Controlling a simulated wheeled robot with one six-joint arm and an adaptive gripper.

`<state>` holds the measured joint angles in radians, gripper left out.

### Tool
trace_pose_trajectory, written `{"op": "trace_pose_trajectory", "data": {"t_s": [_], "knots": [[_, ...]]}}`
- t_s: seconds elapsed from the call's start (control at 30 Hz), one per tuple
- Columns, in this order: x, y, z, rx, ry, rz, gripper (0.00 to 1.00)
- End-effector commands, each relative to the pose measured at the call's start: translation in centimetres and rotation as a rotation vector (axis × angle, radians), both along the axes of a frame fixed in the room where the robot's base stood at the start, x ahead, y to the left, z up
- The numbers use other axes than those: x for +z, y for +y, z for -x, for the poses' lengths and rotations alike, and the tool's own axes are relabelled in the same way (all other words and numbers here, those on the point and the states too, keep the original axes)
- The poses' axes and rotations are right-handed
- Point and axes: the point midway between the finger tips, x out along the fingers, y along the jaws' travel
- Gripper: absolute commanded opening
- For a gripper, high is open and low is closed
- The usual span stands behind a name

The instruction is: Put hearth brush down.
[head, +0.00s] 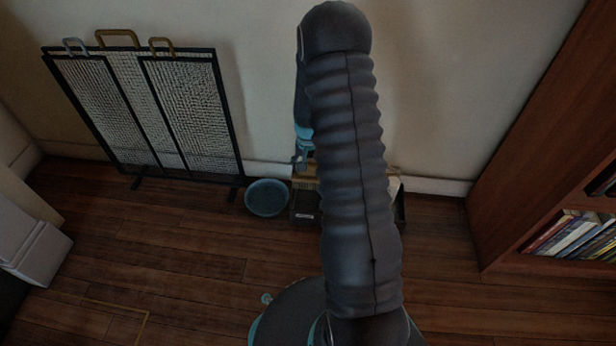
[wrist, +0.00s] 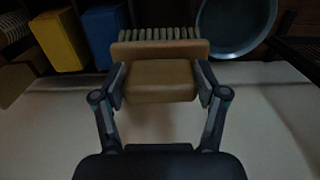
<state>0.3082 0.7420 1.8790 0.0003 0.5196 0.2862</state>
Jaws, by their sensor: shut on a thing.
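My gripper (wrist: 160,82) is shut on the hearth brush (wrist: 160,50), a tan block with a row of pale bristles, seen in the wrist view. The fingers press on the two sides of the block, and the bristles point away from the palm. In the head view my gripper (head: 302,158) is low near the back wall, over a dark box on the floor. My arm hides much of that spot. I cannot tell whether the brush touches anything below.
A blue-grey bowl (head: 267,197) stands left of the dark box (head: 305,214). A black mesh fire screen (head: 190,110) stands by the wall at left. A wooden bookcase (head: 530,130) is at right. Yellow (wrist: 60,40) and blue (wrist: 103,35) items show beside the brush. Front-left floor is clear.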

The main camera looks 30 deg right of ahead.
Motion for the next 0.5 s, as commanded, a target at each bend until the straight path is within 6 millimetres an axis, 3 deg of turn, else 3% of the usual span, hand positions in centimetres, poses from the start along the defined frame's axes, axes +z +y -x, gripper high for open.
{"op": "trace_pose_trajectory", "data": {"t_s": [0.3,0.5], "knots": [[-3.5,0.1,0.0,0.000,0.002,0.000,0.40],[-4.0,0.0,-0.1,0.000,-0.001,0.001,0.40]]}}
